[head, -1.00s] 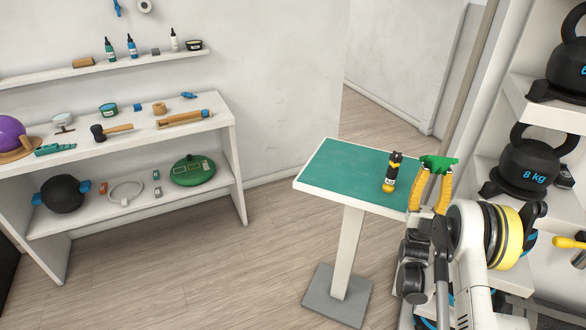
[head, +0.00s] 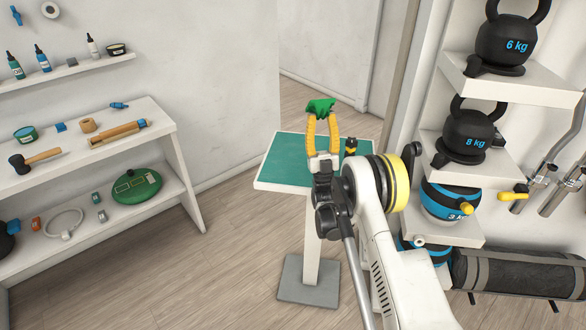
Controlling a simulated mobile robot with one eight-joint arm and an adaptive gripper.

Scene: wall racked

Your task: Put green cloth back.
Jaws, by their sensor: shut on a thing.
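The green cloth (head: 320,108) is a small crumpled piece at the tips of my gripper (head: 321,120). My gripper has yellow fingers, and they are shut on the cloth, holding it up. In the picture the cloth shows just above the far edge of a small table with a green top (head: 283,161). The cloth appears raised clear of the table top. My gripper and arm hide part of the table and its post.
A black and yellow bottle (head: 350,147) stands on the table, partly hidden by my arm. A white shelf unit (head: 160,128) with tools is at left. Kettlebells (head: 468,132) sit on rack shelves at right. Floor (head: 235,245) between is clear.

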